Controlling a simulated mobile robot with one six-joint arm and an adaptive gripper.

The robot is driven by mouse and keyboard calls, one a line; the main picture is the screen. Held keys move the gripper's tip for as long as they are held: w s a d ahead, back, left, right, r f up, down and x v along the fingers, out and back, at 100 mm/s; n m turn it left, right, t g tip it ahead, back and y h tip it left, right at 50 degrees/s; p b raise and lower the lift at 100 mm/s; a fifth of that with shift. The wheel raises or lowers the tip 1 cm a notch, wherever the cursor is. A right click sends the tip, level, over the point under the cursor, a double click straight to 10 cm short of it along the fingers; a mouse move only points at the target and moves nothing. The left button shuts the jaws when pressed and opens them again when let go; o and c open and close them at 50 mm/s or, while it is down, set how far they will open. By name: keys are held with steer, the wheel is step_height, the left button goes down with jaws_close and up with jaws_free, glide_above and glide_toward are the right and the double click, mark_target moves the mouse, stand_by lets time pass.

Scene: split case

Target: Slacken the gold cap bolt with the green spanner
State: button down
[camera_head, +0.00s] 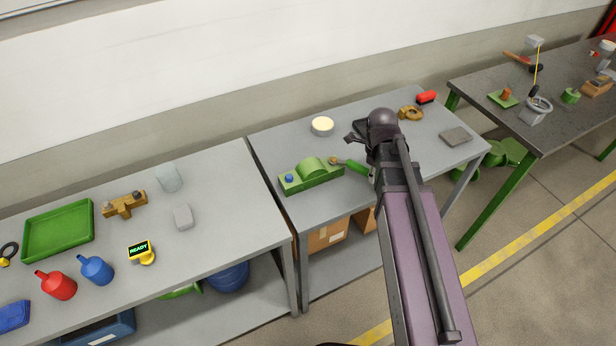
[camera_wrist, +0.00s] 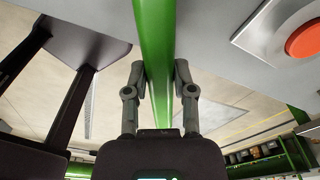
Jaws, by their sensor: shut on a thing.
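The green split case (camera_head: 311,174) sits on the middle table, with a round arched middle. The gold cap bolt (camera_head: 333,160) is on its right end, and a blue bolt (camera_head: 289,178) is on its left end. The green spanner (camera_head: 357,167) lies with its head at the gold bolt and its green handle pointing right. Whether the head is fully around the bolt is too small to tell. My gripper (camera_wrist: 158,72) is shut on the green spanner handle (camera_wrist: 154,35) in the wrist view. In the head view my arm hides the handle's far end.
A round pale-topped tin (camera_head: 322,126) stands behind the case. A gold clamp-like part (camera_head: 410,113), a red item (camera_head: 426,97) and a grey block (camera_head: 456,137) lie to the right. The left table holds a green tray (camera_head: 88,212) and a yellow READY gauge (camera_head: 141,252).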

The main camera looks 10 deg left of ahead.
steer(key=shift+w+a, duration=0.1)
steer(key=shift+w, duration=0.05)
steer(key=shift+r, duration=0.1)
steer(key=shift+r+p, duration=0.25)
steer(key=shift+p, duration=0.15)
stand_by(0.3)
steer(key=shift+s+d+f+y, duration=0.2)
steer(key=shift+y, duration=0.1)
stand_by(0.4)
steer(key=shift+r+p, duration=0.8)
steer(key=shift+r, duration=0.2)
stand_by(2.7)
